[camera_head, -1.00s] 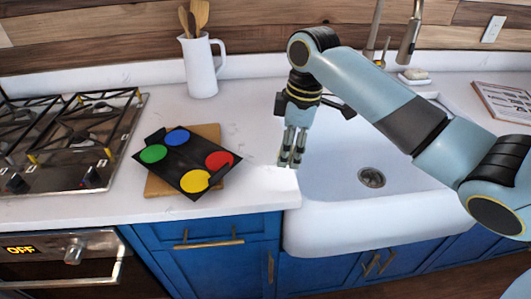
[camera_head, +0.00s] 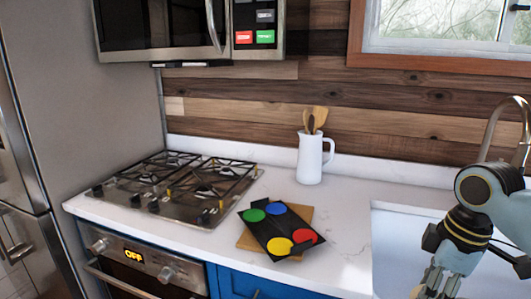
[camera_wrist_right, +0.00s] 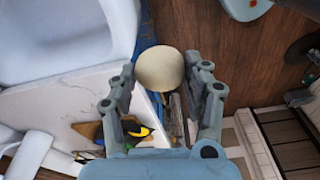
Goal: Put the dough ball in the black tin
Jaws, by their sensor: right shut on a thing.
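My right gripper (camera_wrist_right: 160,92) is shut on a pale, round dough ball (camera_wrist_right: 160,68), which shows between its fingers in the right wrist view. My left gripper is out of view.
The tin rests on a wooden board (camera_head: 246,240). A gas hob (camera_head: 165,190) is to its left. A white jug (camera_head: 310,160) with wooden utensils stands behind it. The white sink (camera_head: 395,235) is to the right. Bare counter lies between tin and sink.

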